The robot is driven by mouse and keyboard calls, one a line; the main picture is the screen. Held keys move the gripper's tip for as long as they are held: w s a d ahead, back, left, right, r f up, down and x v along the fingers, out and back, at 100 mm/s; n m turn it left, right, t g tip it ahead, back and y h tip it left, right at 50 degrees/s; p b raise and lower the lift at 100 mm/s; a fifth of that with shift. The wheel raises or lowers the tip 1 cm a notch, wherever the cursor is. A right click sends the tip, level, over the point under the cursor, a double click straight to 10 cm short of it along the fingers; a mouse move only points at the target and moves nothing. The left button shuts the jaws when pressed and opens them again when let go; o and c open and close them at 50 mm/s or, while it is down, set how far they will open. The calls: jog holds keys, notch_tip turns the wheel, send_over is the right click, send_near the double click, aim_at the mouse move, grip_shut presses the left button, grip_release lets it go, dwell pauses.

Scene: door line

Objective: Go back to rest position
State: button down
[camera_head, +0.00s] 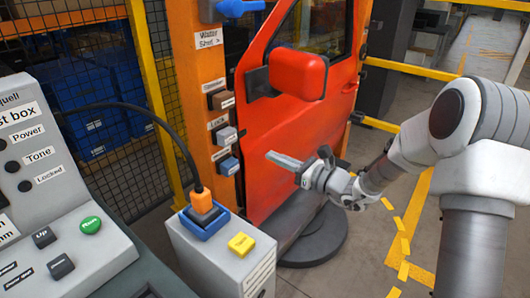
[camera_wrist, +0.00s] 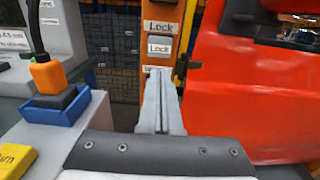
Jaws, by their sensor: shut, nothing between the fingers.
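My gripper (camera_head: 285,161) is shut and empty. In the head view it stands in front of the red door (camera_head: 285,130), pointing left toward the orange post (camera_head: 209,80). In the wrist view my gripper (camera_wrist: 160,75) points up the picture at the post, just below the Lock button (camera_wrist: 159,46). The fingers cover part of the post there. Whether the fingertips touch anything is unclear in the wrist view; in the head view they look apart from the post.
A grey box with an orange plug (camera_head: 201,200) in a blue socket and a yellow button (camera_head: 241,244) stands left of my gripper. A test console (camera_head: 50,190) is at the far left. The door's mirror (camera_head: 297,75) juts out above. Yellow rails (camera_head: 412,69) are behind.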

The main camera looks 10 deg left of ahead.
jog(key=shift+s+d, duration=0.1)
jog(key=shift+d, duration=0.1)
jog(key=s+r+n+g+h+p, duration=0.2)
jog(key=s+r+n+g, duration=0.2)
jog(key=s+n, duration=0.4)
jog(key=s+r+n+g+h+p, duration=0.1)
jog(key=s+r+n+g+h, duration=0.4)
jog(key=s, duration=0.6)
jog(key=s+d+r+n+t+h+p, duration=0.1)
jog(key=s+d+r+n+t+h, duration=0.1)
jog(key=d, duration=0.7)
jog(key=s+d+r+n+t+h+p, duration=0.2)
jog(key=s+d+n+h, duration=0.4)
jog(key=s+d+n, duration=0.3)
jog(key=shift+s+d+r+t+h, duration=0.3)
jog(key=shift+s+d+r+t, duration=0.45)
jog(key=shift+s+r, duration=0.2)
jog(key=shift+a, duration=0.25)
